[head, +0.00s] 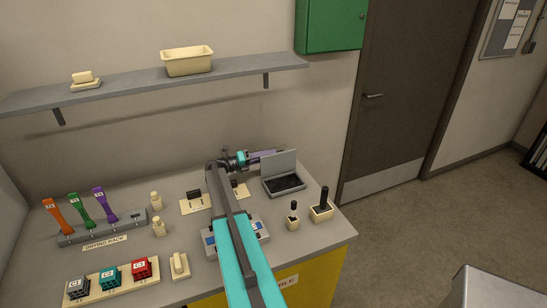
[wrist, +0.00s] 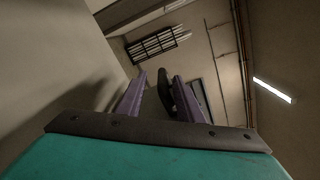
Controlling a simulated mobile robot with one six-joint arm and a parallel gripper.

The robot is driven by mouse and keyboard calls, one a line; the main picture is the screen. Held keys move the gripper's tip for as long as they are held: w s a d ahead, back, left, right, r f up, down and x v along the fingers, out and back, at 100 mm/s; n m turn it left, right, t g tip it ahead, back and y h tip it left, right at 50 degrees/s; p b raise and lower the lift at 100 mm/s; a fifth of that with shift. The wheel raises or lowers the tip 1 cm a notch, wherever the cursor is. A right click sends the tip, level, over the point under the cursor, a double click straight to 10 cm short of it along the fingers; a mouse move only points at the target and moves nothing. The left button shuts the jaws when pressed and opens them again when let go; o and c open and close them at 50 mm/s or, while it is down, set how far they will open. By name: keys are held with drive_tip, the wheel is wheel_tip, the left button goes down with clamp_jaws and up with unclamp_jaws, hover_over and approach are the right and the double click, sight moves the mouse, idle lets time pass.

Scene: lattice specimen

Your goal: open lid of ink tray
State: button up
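The ink tray (head: 284,185) is a dark, shallow box at the back right of the bench. Its grey lid (head: 283,162) stands raised at the tray's rear edge, so the dark inside shows. My gripper (head: 272,153), with purple fingers, reaches from the left to just beside the lid's upper left. I cannot tell whether it touches the lid. In the wrist view my gripper (wrist: 158,95) has its two fingers apart. A dark curved shape (wrist: 165,92) shows between them, close to the right finger; I cannot tell what it is.
A drying rack (head: 103,231) and a block stand (head: 115,288) are at left. A wall shelf (head: 130,90) carries a cream bin (head: 187,62). My arm crosses the middle of the bench.

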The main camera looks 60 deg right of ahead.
drive_tip(key=b+v, duration=0.3)
drive_tip(key=v, duration=0.7)
drive_tip(key=shift+a, duration=0.15)
